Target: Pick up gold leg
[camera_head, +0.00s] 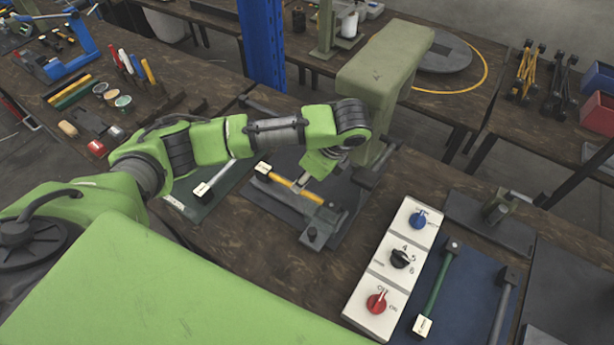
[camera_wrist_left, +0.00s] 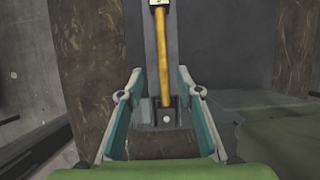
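The gold leg (camera_head: 294,187) lies in a dark fixture (camera_head: 266,197) on the press base, with a pale block at its far left end. In the left wrist view the gold leg (camera_wrist_left: 162,60) runs lengthwise between and beyond my fingertips, and its lower end meets a dark block (camera_wrist_left: 166,113). My left gripper (camera_head: 318,173) is above the leg near the press column. The left wrist view shows the gripper (camera_wrist_left: 159,74) open, one finger to each side of the leg and apart from it. My right gripper is not in view.
The green press column (camera_head: 380,80) stands close behind my left gripper. A control panel (camera_head: 395,262) with blue, black and red knobs is to the right. A green leg (camera_head: 436,290) lies on a blue mat. A white leg (camera_head: 213,181) lies on a green mat to the left.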

